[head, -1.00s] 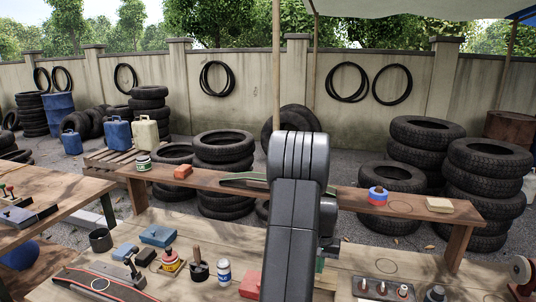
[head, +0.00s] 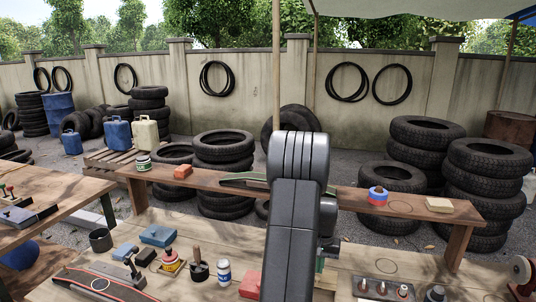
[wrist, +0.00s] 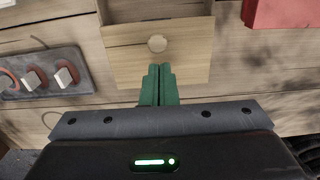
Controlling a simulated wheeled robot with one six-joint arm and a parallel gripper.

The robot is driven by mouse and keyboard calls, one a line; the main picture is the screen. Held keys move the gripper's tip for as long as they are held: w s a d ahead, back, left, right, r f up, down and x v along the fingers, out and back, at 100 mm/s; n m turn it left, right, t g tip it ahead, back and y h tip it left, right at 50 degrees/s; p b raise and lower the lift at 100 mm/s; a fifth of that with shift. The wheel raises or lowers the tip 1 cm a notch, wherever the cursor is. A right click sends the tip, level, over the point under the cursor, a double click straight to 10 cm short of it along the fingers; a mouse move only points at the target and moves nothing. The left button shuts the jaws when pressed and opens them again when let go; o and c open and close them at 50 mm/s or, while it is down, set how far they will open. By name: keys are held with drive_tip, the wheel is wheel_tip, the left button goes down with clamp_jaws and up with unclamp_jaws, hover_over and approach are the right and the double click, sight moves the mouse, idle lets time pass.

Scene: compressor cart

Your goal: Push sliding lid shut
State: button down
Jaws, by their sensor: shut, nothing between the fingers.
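The sliding lid (wrist: 190,65) is a pale wooden panel with a round mark near its middle, in the wrist view. It lies on a wooden box (wrist: 150,9), whose darker part shows beyond the lid's far edge at the top. My gripper (wrist: 158,70) has its green fingers shut together, with nothing between them. The fingertips overlap the lid's near part in the picture, just short of the round mark. I cannot tell whether they touch it. In the head view my arm hides most of the box and lid.
A dark tray with several knobs (wrist: 42,72) lies left of the lid in the wrist view. A red block (wrist: 280,12) lies at upper right. In the head view, a white-and-blue jar (head: 224,272) and a black-based stamp (head: 199,268) stand left of my arm.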

drive_tip(key=shift+f, duration=0.25)
idle(0.4)
drive_tip(key=shift+f+b, duration=0.6)
drive_tip(key=shift+f, duration=0.05)
drive_tip(key=shift+s+f, duration=0.15)
